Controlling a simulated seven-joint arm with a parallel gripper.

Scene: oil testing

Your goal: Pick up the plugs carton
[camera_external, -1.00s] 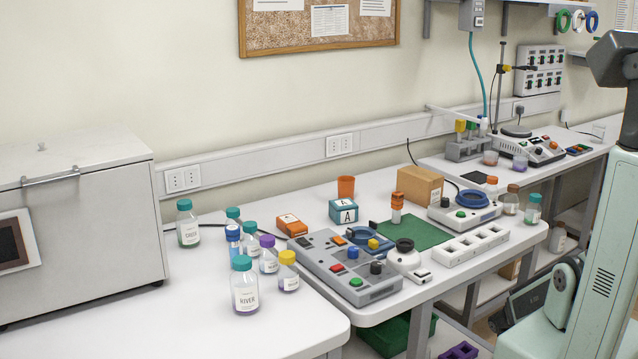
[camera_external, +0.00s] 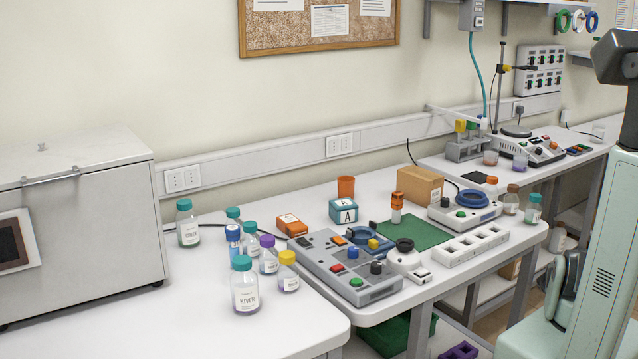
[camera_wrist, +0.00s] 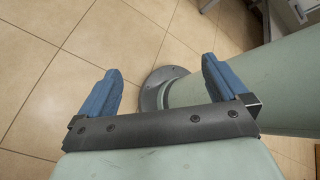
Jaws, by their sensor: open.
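No label reading "plugs" can be made out, so I cannot tell for certain which box is the plugs carton. A brown cardboard carton (camera_external: 420,186) stands upright at the back of the middle table. A teal and white box marked A (camera_external: 343,211) and a small orange box (camera_external: 291,225) are to its left. My gripper (camera_wrist: 160,68) is open and empty in the wrist view, its blue fingers wide apart above the tiled floor. It is away from all the boxes, and its fingers are not distinguishable in the external view.
A green mat (camera_external: 413,237), an orange-topped jar (camera_external: 397,207), an orange cup (camera_external: 346,188) and a blue-ringed device (camera_external: 466,207) surround the brown carton. A grey control panel (camera_external: 345,265) fills the table's front left. Several bottles stand on the left table (camera_external: 210,325), whose front is clear.

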